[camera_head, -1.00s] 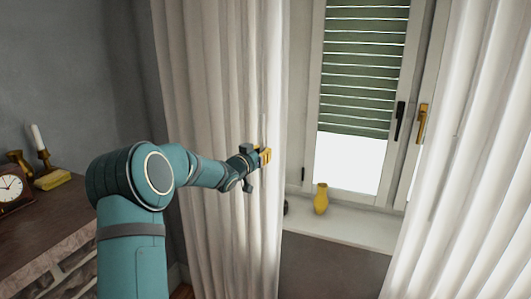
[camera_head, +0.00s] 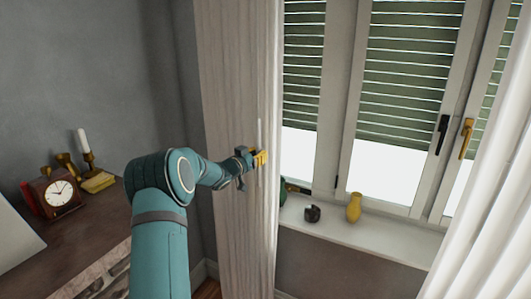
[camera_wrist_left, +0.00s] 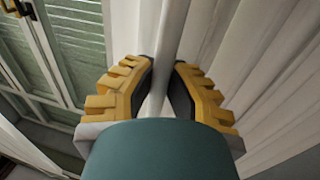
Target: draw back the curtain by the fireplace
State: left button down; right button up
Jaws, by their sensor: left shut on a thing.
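The left curtain (camera_head: 235,80) is pale and hangs in tight folds beside the fireplace, left of the window (camera_head: 405,80). A thin whitish pull rod (camera_head: 259,133) hangs at its right edge. My left gripper (camera_head: 261,157), with yellow fingers, is shut on this rod, at about mid-height of the curtain in the head view. In the left wrist view the rod (camera_wrist_left: 169,30) runs between the two fingers, with the curtain folds (camera_wrist_left: 235,40) to the right. My right gripper is not in view.
The mantel (camera_head: 95,225) at left carries a clock (camera_head: 59,193), a candlestick (camera_head: 88,160) and a yellow item (camera_head: 98,182). The sill (camera_head: 385,238) bears a yellow vase (camera_head: 354,207) and a dark cup (camera_head: 312,213). Another curtain (camera_head: 485,190) hangs at right.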

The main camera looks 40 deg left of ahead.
pick_arm(q)
jog(key=shift+a, duration=0.15)
jog(key=c, duration=0.9)
grip_release()
jog(key=shift+c, duration=0.2)
jog(key=shift+s, duration=0.15)
jog(key=s, duration=1.2)
jog(key=shift+d, duration=0.25)
jog(key=shift+w, duration=0.1)
